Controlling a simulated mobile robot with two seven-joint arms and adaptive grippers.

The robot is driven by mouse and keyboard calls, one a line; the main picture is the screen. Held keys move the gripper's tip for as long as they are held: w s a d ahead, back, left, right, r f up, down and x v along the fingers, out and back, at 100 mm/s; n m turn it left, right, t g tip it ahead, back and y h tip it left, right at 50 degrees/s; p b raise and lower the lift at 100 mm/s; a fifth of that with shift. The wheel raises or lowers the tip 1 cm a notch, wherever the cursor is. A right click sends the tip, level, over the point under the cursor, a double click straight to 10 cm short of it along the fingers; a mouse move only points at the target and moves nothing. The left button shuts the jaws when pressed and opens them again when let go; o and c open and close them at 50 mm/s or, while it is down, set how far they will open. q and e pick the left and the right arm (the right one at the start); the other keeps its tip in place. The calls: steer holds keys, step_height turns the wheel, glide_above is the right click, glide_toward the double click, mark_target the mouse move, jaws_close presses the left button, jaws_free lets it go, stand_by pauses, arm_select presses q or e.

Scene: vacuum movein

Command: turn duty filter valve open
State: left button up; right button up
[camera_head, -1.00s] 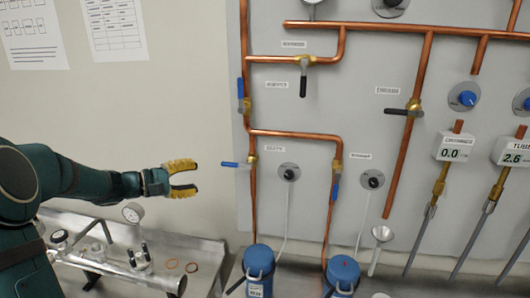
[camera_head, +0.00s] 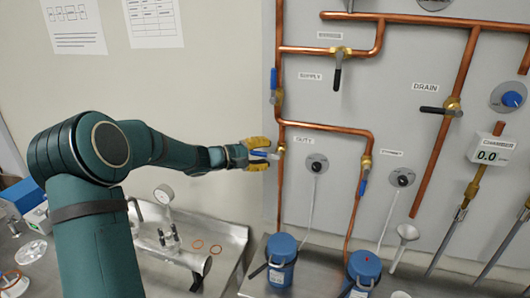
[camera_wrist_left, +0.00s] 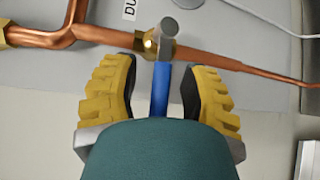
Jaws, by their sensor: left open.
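The duty filter valve has a brass body (camera_head: 281,149) on the left copper pipe, just left of the "DUTY" label (camera_head: 303,140). Its blue handle (camera_head: 262,154) points left, across the vertical pipe. In the left wrist view the blue handle (camera_wrist_left: 160,88) stands between the two yellow finger pads, with a gap on both sides. My left gripper (camera_head: 262,154) is open around the handle; it also shows in the left wrist view (camera_wrist_left: 160,92). The handle's near end is hidden behind my wrist in that view. My right gripper is not in view.
Other valves sit close by: supply (camera_head: 274,84), standby (camera_head: 364,182) and drain (camera_head: 440,110). Blue filter canisters (camera_head: 282,258) stand below the pipes. A metal bench (camera_head: 220,240) with a gauge assembly lies under my left arm.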

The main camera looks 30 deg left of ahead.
arm_select(q)
steer(key=shift+w+d, duration=0.15)
steer(key=shift+w, duration=0.1)
steer(key=c, duration=0.7)
jaws_close()
steer(key=shift+w+f, duration=0.1)
steer(key=shift+f, duration=0.05)
